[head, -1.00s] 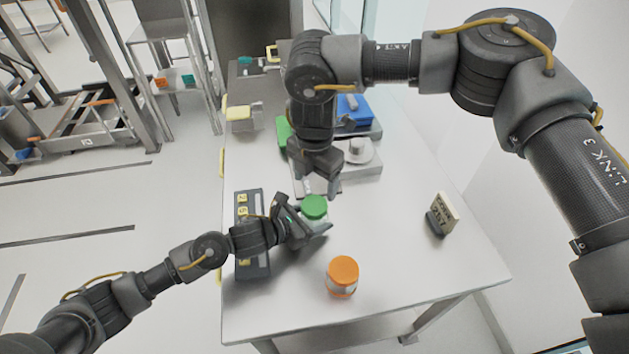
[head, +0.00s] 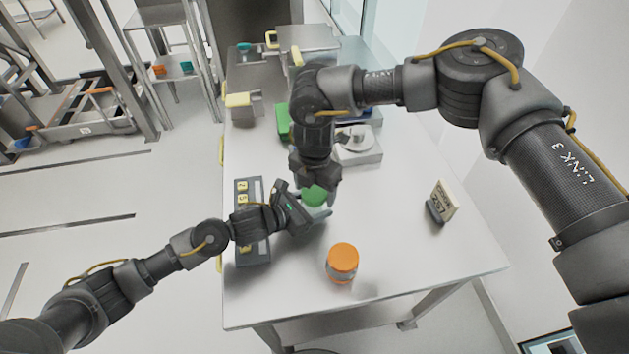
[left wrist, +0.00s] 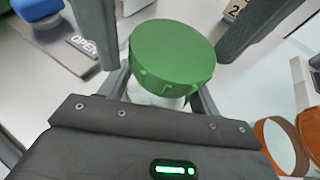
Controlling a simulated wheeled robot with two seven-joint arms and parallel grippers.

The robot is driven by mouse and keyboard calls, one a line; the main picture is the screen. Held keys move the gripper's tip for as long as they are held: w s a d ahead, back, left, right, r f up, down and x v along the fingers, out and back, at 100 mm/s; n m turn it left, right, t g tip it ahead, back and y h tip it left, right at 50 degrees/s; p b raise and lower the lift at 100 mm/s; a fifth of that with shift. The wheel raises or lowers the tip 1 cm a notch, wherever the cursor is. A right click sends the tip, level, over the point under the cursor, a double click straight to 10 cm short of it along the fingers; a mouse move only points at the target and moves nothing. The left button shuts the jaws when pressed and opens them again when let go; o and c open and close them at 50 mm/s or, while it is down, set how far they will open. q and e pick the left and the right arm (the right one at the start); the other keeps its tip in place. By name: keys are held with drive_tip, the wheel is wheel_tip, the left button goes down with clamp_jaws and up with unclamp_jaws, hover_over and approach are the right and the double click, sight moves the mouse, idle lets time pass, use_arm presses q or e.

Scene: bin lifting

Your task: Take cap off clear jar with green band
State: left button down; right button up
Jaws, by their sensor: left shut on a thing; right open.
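The jar with the green cap (head: 314,196) stands on the table, and the cap is on it. In the left wrist view the green cap (left wrist: 172,58) sits above a clear jar body (left wrist: 155,98). My left gripper (head: 312,212) is shut around the jar body, below the cap. My right gripper (head: 316,184) is open and points down right over the green cap. Its dark fingers also show in the left wrist view (left wrist: 172,30), one on each side of the cap. Whether they touch the cap I cannot tell. Any green band is hidden.
A jar with an orange cap (head: 342,260) stands nearer the front. A dark numbered rack (head: 253,260) lies at left, under my left arm. A small sign (head: 442,203) stands at right. A white device (head: 362,152) and a green box (head: 282,122) are behind. The front right table is clear.

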drive_tip(key=c, duration=1)
use_arm(q)
drive_tip(key=shift+w, duration=0.1)
use_arm(e)
drive_tip(key=n, duration=0.4)
drive_tip(key=shift+d, duration=0.1)
drive_tip(key=n, duration=0.5)
drive_tip(key=shift+d+n, duration=0.1)
drive_tip(key=shift+n, duration=0.2)
use_arm(q)
drive_tip(key=shift+a, duration=0.1)
use_arm(e)
drive_tip(key=n, duration=1)
drive_tip(key=shift+w+d, duration=0.1)
drive_tip(key=shift+r, duration=0.2)
drive_tip(key=shift+r, duration=0.9)
